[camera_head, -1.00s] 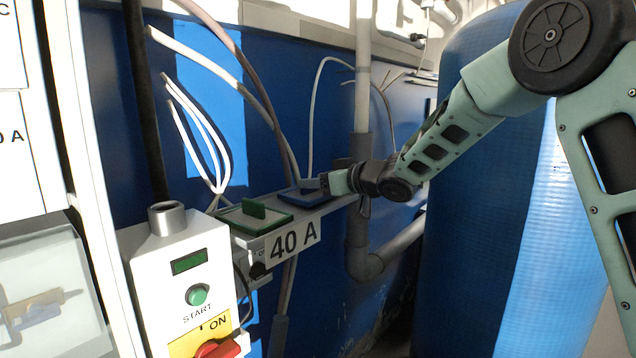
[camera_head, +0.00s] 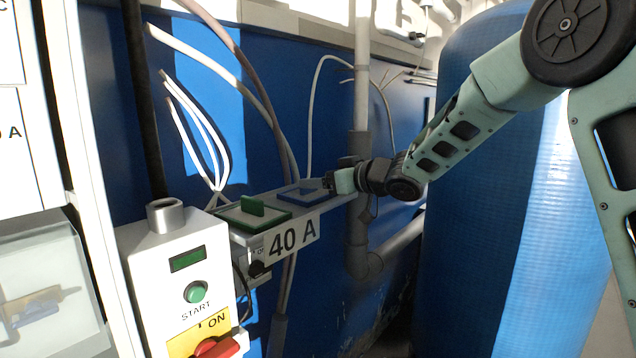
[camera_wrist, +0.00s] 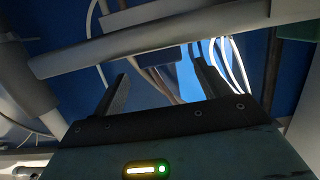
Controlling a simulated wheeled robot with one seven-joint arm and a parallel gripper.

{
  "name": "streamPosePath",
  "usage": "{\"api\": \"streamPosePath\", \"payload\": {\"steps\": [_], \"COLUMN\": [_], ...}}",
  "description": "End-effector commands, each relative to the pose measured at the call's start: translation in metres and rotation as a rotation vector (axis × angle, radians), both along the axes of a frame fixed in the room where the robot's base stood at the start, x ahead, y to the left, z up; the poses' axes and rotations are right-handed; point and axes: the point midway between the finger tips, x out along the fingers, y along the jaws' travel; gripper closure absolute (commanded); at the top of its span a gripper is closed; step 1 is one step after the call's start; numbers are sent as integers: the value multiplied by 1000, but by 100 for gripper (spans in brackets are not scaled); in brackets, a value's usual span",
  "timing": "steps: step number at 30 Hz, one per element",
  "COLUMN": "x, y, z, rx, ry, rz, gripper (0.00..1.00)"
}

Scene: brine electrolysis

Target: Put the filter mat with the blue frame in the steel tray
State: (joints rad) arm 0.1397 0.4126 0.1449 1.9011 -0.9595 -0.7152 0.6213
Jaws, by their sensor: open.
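The filter mat with the blue frame (camera_head: 297,194) lies flat on the narrow grey shelf, with a small blue handle upright on it. My gripper (camera_head: 334,181) is just right of this mat, close to the handle; whether it touches cannot be told. In the wrist view the two dark fingers of my gripper (camera_wrist: 163,88) stand apart, with no clear grip on anything. I see no steel tray in these frames.
A green-framed mat (camera_head: 253,214) lies left of the blue one on the shelf. A white control box (camera_head: 185,280) stands at front left. A grey vertical pipe (camera_head: 361,150) rises behind my gripper, and a large blue tank (camera_head: 500,200) stands at right.

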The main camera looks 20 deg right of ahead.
Motion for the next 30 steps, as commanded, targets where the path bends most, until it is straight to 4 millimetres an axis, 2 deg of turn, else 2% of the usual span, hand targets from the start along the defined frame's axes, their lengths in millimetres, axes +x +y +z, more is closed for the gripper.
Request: {"api": "streamPosePath", "payload": {"steps": [9,15,26,30], "x": [-55,-77,-85,-87], "y": [-37,-52,-56,-41], "z": [12,18,20,13], "rx": [-3,0,0,-19], "ry": [-3,0,0,21], "rz": [-3,-1,0,-28], "gripper": [24,24,24,24]}}
